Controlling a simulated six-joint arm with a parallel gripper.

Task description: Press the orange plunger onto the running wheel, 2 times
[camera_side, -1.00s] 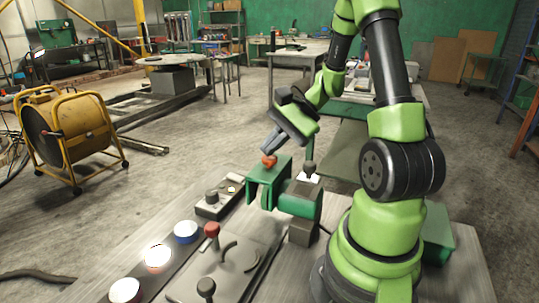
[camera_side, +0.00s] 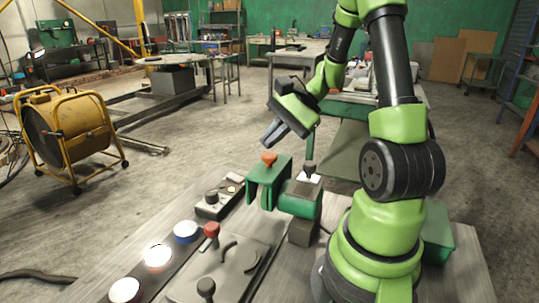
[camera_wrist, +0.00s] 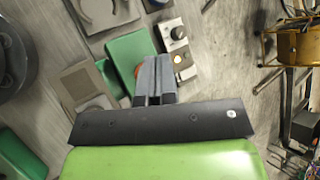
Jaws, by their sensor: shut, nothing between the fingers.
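The orange plunger (camera_side: 269,158) stands on top of the green guard (camera_side: 266,180) of the bench grinder. In the wrist view a bit of the orange plunger (camera_wrist: 138,70) shows just left of the fingers, on the green guard (camera_wrist: 128,48). My gripper (camera_side: 268,139) is shut and empty. Its fingertips are above the plunger, with a gap between them and it in the side view. The wheel is hidden under the guard, so I cannot tell whether it turns. The wrist view also shows the closed fingers of my gripper (camera_wrist: 157,62).
A small control box (camera_side: 219,196) stands left of the grinder. In front are a lit white button (camera_side: 158,257), a blue button (camera_side: 186,232), a red-topped knob (camera_side: 211,230) and a grey plate (camera_side: 215,275). A yellow fan (camera_side: 70,133) stands on the floor.

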